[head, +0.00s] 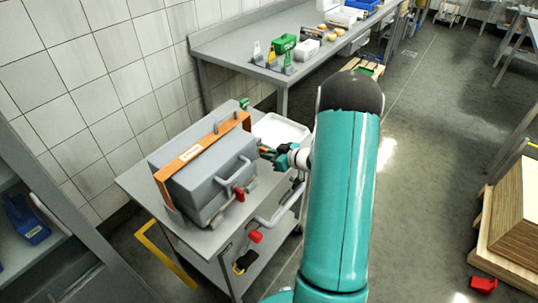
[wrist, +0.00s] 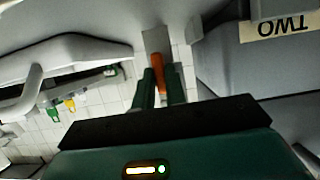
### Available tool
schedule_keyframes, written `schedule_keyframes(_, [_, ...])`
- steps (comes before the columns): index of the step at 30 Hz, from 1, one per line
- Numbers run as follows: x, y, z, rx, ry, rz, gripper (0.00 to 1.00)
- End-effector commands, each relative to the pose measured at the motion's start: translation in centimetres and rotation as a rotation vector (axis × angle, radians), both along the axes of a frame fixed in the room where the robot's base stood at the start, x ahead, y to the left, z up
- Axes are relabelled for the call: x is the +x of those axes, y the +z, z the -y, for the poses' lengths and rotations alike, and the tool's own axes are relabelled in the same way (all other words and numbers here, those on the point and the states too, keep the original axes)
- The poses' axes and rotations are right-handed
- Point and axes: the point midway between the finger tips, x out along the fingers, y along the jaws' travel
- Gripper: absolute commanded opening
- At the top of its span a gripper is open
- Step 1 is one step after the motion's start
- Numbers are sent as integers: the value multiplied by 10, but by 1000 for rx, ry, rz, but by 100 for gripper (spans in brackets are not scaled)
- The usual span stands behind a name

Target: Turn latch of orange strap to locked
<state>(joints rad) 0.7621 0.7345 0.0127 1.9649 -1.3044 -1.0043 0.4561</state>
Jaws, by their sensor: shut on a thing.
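A grey case (head: 195,180) stands on a trolley, with an orange strap (head: 215,136) running across its top and a pale label on the strap. My gripper (head: 268,153) is at the right side of the case, just past the strap's right end. In the wrist view my gripper (wrist: 161,90) is shut on a narrow orange piece (wrist: 158,72), which looks like the strap's latch handle. The piece stands in front of a grey plate. Its lower part is hidden between the fingers, and I cannot tell its locked or unlocked position.
The trolley (head: 130,183) carries the case and a white tray (head: 281,131) behind my gripper. Red parts (head: 239,194) hang at the case's front. A bench (head: 240,50) with tools stands against the tiled wall. An upside-down "TWO" label (wrist: 291,26) shows in the wrist view.

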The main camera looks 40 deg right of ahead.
Motion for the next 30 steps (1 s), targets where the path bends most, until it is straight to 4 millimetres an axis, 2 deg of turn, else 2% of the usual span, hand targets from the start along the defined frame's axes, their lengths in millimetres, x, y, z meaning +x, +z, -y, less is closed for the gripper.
schedule_keyframes(15, [0, 0, 1, 19, -2, -6, 0])
schedule_keyframes(16, [0, 0, 1, 19, -2, -6, 19])
schedule_keyframes(18, [0, 0, 1, 19, -1, -6, 32])
schedule_keyframes(19, [0, 0, 1, 19, -1, -6, 35])
schedule_keyframes(30, [-5, 2, 2, 18, -1, -6, 35])
